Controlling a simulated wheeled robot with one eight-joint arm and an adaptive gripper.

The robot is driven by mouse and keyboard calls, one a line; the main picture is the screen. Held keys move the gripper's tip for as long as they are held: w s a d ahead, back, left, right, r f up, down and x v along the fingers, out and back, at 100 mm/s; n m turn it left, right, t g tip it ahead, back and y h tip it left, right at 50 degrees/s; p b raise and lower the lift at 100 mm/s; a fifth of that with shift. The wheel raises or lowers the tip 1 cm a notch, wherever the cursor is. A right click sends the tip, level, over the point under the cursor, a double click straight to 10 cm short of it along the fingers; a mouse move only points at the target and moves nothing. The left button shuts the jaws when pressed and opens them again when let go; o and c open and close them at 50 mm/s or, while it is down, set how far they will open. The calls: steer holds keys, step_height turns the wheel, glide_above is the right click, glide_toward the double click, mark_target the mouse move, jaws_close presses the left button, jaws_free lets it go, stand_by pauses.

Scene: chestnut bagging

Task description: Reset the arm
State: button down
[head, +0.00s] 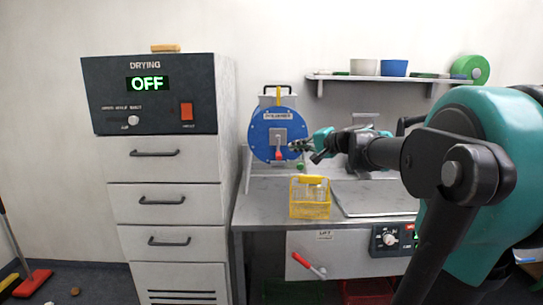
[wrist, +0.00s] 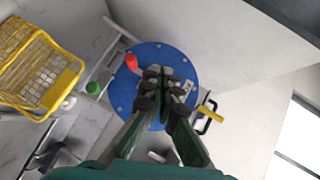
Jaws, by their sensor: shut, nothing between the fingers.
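My gripper (head: 297,147) is at the end of my outstretched arm, in front of the blue round machine face (head: 262,134) on the counter. In the wrist view my gripper (wrist: 161,75) has its fingers together and holds nothing. The blue disc (wrist: 154,53) lies behind the fingers, with its red handle (wrist: 131,62) just left of the fingertips. In the head view the red handle (head: 278,154) is close to the gripper; I cannot tell whether they touch.
A yellow basket (head: 310,209) stands on the steel counter (head: 262,212) below my arm. A red-handled lever (head: 302,260) sticks out at the counter front.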

steer(key=s+d+f+n+g+h, duration=0.1)
steer(key=s+f+n+g+h, duration=0.1)
steer(key=s+f, duration=0.65)
steer(key=s+d+f+n+g+h, duration=0.15)
steer(key=s+f, duration=0.35)
steer(key=f, duration=0.6)
steer(key=s+d+f+n+g+h, duration=0.1)
steer(key=s+f+n+g+h, duration=0.15)
steer(key=s+f, duration=0.55)
steer(key=s+d+f+n+h, duration=0.1)
steer(key=s+d+f+h, duration=0.2)
steer(key=f, duration=0.6)
steer(key=s+d, duration=0.2)
steer(key=s, duration=0.1)
steer(key=shift+s+d+f+g+h, duration=0.15)
steer(key=shift+s+d+g+h, duration=0.15)
steer(key=shift+s+g, duration=0.1)
